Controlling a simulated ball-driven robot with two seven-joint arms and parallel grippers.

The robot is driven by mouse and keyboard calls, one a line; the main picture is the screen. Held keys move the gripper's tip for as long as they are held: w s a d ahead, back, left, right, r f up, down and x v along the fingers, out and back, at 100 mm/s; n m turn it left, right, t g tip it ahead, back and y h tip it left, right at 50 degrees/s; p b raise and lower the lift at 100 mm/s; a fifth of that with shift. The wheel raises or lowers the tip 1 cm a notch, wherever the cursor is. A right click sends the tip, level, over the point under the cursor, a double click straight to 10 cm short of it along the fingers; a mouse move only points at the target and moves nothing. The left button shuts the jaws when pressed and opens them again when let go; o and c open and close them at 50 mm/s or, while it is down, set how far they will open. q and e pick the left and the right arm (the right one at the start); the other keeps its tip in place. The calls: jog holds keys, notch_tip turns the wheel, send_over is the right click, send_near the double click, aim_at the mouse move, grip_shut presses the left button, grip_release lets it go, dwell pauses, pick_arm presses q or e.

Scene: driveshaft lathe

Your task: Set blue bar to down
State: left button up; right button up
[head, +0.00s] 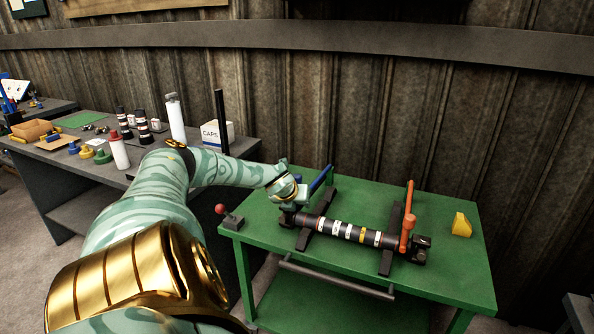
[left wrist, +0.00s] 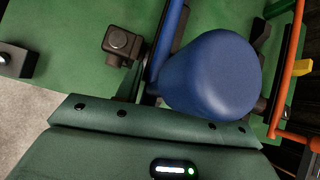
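The blue bar (head: 321,180) stands raised at the left end of the shaft fixture on the green table, leaning up and to the right. My left gripper (head: 290,201) is right beside its lower part, above the fixture's left end. In the left wrist view the bar (left wrist: 169,38) runs up from a large rounded blue end (left wrist: 212,75), which is very close to the camera. My left gripper's dark green body fills the bottom of that view. Its fingertips are not clear, so I cannot tell whether it is open or touches the bar. My right gripper is not in view.
An orange bar (head: 408,215) stands upright at the right end of the striped shaft (head: 350,231). A yellow block (head: 461,225) sits at the right of the green table (head: 450,268). A red-knobbed lever (head: 229,217) is at its left edge. A cluttered grey bench (head: 75,160) is left.

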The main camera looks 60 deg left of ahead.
pick_arm(q)
jog(key=shift+a+r, duration=0.15)
jog(key=shift+r, duration=0.25)
jog(key=shift+s+r, duration=0.1)
jog(key=shift+r, duration=0.15)
jog(key=p+v, duration=0.5)
jog(key=v, duration=1)
jog(key=shift+d, duration=0.4)
jog(key=shift+s, duration=0.1)
